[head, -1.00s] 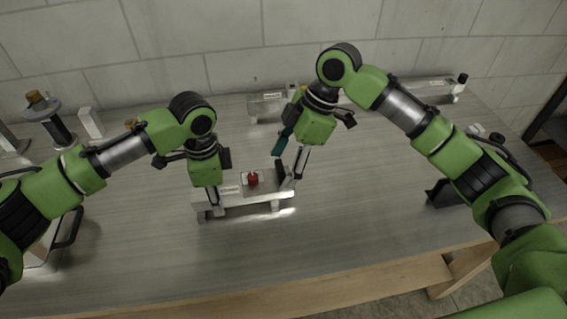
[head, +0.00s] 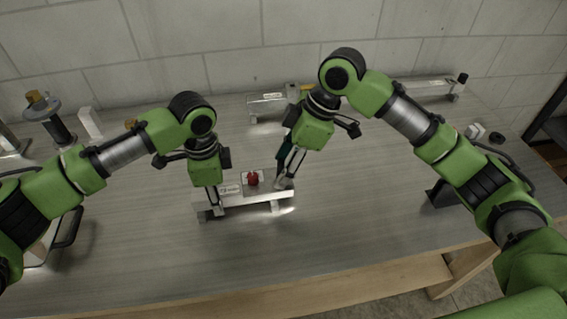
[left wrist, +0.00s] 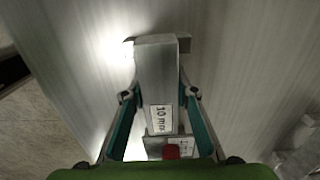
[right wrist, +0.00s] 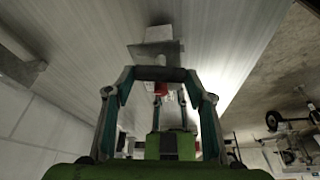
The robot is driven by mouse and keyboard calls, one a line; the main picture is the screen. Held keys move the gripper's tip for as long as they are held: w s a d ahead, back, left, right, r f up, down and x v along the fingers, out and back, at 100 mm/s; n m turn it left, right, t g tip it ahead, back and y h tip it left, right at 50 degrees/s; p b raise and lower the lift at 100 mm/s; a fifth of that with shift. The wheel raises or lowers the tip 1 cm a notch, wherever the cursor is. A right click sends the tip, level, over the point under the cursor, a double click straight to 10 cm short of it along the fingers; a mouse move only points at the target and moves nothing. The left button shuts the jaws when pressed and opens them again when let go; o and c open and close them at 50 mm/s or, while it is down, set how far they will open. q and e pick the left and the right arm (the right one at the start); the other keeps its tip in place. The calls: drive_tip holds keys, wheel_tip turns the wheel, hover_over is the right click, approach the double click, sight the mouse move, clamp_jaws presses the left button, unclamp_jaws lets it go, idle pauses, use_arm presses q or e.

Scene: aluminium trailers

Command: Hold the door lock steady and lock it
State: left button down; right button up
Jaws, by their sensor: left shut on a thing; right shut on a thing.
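The door lock (head: 245,199) is a pale metal bar on short feet at the middle of the table, with a red knob (head: 253,179) and a label. My left gripper (head: 213,205) is shut on its left end. In the left wrist view the bar (left wrist: 157,80) lies between the teal finger pads, with a "10 mm" label and the red knob near the palm. My right gripper (head: 284,184) is tilted at the lock's right end and shut on a part there. In the right wrist view a grey piece (right wrist: 158,73) spans its fingers; the exact contact is partly hidden.
A second metal bar fixture (head: 266,103) stands behind, and a long rail reaches to the back right. A dark stand with a round disc (head: 45,108) and a white block (head: 89,123) are at the back left. The table front is clear.

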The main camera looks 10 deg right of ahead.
drive_tip(key=m, duration=0.2)
drive_tip(key=m+t, duration=0.1)
drive_tip(key=m, duration=0.1)
drive_tip(key=shift+s+a+m+t+h, duration=0.1)
drive_tip(key=shift+s+m+t+h, duration=0.05)
drive_tip(key=shift+m+t+h, duration=0.2)
drive_tip(key=m+t+h, duration=0.1)
drive_tip(key=m, duration=0.2)
drive_tip(key=shift+a+m, duration=0.1)
drive_tip(key=shift+m, duration=0.15)
drive_tip(key=m, duration=0.2)
drive_tip(key=m+h, duration=0.1)
drive_tip(key=m, duration=0.1)
drive_tip(key=shift+a+t+h, duration=0.1)
drive_tip(key=shift+t+h, duration=0.15)
drive_tip(key=shift+m+h, duration=0.6)
drive_tip(key=shift+m, duration=1)
drive_tip(key=o, duration=1.1)
drive_tip(key=shift+s, duration=0.1)
